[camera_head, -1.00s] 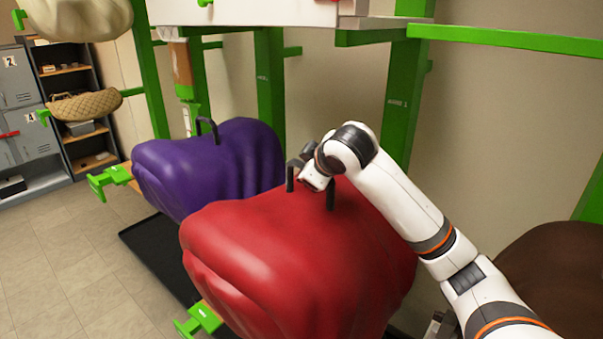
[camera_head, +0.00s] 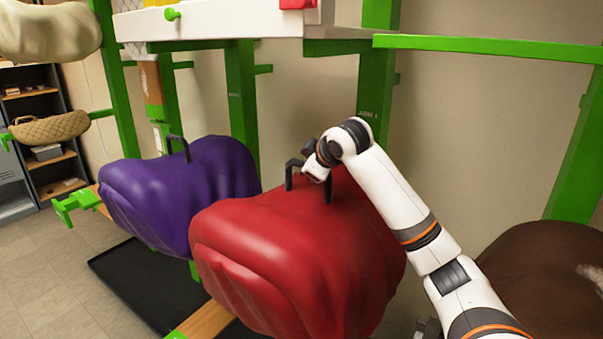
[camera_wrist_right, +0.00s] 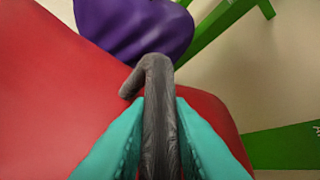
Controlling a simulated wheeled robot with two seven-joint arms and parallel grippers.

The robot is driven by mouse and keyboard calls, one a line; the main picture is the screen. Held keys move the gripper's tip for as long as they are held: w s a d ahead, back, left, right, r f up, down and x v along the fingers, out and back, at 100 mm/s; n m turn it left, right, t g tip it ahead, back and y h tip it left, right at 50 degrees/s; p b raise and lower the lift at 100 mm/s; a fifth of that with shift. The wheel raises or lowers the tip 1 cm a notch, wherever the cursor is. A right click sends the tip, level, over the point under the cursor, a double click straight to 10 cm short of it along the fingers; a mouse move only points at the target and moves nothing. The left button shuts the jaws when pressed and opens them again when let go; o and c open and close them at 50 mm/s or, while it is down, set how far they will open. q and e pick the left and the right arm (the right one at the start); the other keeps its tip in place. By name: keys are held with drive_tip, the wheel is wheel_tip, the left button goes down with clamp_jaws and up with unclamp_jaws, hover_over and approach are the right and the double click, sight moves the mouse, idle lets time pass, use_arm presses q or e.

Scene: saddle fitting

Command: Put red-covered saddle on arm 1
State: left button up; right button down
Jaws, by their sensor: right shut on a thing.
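The red-covered saddle (camera_head: 290,255) fills the lower middle of the head view, with a dark handle on its top. My right gripper (camera_head: 312,174) is at that handle, and my right arm reaches in from the right. In the right wrist view the two teal fingers (camera_wrist_right: 155,140) are shut on the dark handle (camera_wrist_right: 158,100), with the red cover (camera_wrist_right: 50,90) around it. A wooden arm with a green end (camera_head: 205,320) shows below the red saddle; whether the saddle touches it is hidden. My left gripper is not in view.
A purple-covered saddle (camera_head: 180,190) sits close on the left, also in the right wrist view (camera_wrist_right: 135,25). Green rack posts (camera_head: 375,85) and a white shelf (camera_head: 225,22) stand behind. A brown saddle (camera_head: 550,280) is at right. A black mat (camera_head: 140,285) lies on the floor.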

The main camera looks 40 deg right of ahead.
drive_tip(key=d, duration=0.2)
drive_tip(key=w+d, duration=0.1)
drive_tip(key=d, duration=0.1)
drive_tip(key=shift+w+d+f+b, duration=0.1)
drive_tip(key=shift+w+d+b, duration=0.05)
drive_tip(key=shift+d+b, duration=0.15)
drive_tip(key=shift+f+b, duration=0.6)
drive_tip(key=shift+f, duration=0.8)
drive_tip(key=shift+a, duration=0.1)
